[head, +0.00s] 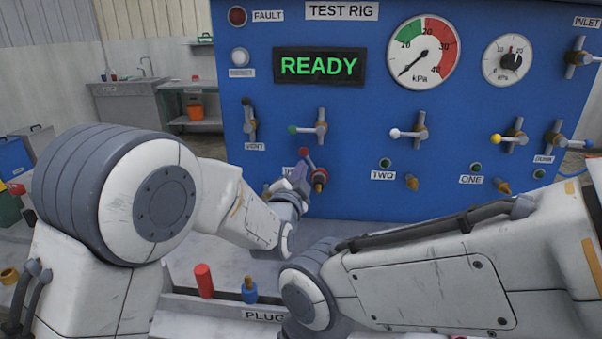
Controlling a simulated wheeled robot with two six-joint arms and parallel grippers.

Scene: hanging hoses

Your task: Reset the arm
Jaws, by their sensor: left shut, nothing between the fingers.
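My left arm reaches in from the left to the blue test rig (350,200). My left gripper (299,172) is shut and empty, in front of the panel's lower left part.
The rig shows a READY display (319,66), a kPa gauge (422,53) and several valve levers. A red cylinder (204,281) and a blue plug (249,290) stand in the PLUG tray (225,304). A workbench with a sink (130,102) is behind at left.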

